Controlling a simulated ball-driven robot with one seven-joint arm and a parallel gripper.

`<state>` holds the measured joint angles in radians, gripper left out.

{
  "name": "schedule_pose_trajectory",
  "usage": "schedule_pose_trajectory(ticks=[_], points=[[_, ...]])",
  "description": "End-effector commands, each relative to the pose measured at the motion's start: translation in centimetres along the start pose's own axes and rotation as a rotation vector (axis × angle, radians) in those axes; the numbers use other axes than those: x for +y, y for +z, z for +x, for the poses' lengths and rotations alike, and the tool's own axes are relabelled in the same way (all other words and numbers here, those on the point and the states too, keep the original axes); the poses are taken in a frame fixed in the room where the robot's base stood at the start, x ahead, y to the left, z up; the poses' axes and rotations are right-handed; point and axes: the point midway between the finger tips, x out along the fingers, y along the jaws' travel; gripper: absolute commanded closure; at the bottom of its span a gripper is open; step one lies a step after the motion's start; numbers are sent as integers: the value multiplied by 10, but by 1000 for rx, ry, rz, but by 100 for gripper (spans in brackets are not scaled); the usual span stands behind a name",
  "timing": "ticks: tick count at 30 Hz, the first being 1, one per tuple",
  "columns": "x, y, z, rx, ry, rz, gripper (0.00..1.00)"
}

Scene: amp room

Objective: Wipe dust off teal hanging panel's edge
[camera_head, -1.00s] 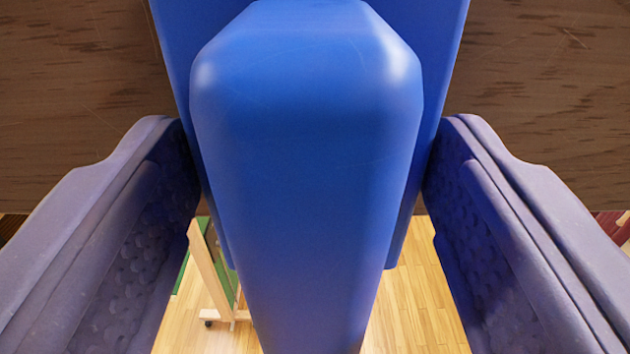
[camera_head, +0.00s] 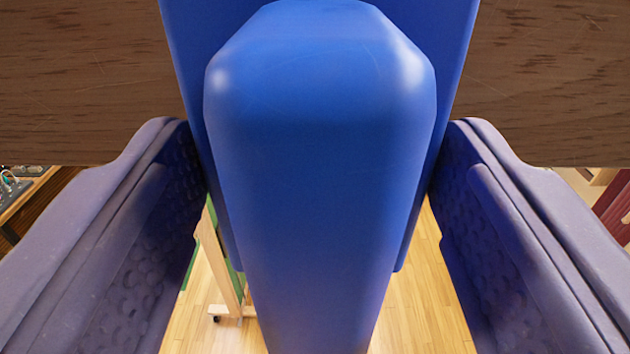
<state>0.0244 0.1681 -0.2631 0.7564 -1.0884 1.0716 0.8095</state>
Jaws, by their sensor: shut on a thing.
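My gripper (camera_head: 318,140) has its two purple-grey padded fingers on either side of a smooth blue thing (camera_head: 320,170) and is shut on it. The blue thing has a thick bevelled handle in front and a wider flat blue part behind. Its far face and lower end are hidden or out of frame. I cannot make out a teal hanging panel. A thin strip of green panel (camera_head: 213,215) shows at lower left, partly behind the finger and the blue thing.
A dark brown wooden surface (camera_head: 90,80) fills the top behind the blue thing. Below lies a light wood floor (camera_head: 420,300). A pale wooden stand (camera_head: 220,265) on casters is at lower left. Equipment with knobs (camera_head: 12,187) sits at far left. Something dark red (camera_head: 615,210) is at far right.

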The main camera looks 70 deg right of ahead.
Motion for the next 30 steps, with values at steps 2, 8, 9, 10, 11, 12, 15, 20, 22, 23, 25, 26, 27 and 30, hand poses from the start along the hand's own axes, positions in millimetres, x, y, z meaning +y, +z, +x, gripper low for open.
schedule_pose_trajectory(ticks=[2, 8, 9, 10, 11, 12, 15, 20, 22, 23, 25, 26, 27, 30], points=[[-1, 2, -10, 1, -2, 0, 55], [0, 0, -21, 0, 0, 0, 55], [0, 0, -21, 0, 0, 0, 55], [0, 0, -21, 0, 1, 0, 55], [0, 0, -21, 0, 1, 0, 55], [0, 0, -21, 0, 1, 0, 55], [0, 0, -21, 0, 1, 0, 55], [0, 0, -28, 1, 0, 0, 55], [-1, 1, -34, 1, -2, 0, 55], [-1, 1, -37, 1, -2, 0, 55], [-1, 1, -44, 1, -1, 0, 55], [0, 1, -47, 1, -1, 0, 55], [0, 1, -49, 1, -1, 0, 55], [0, 0, -51, 0, 1, 0, 55]])
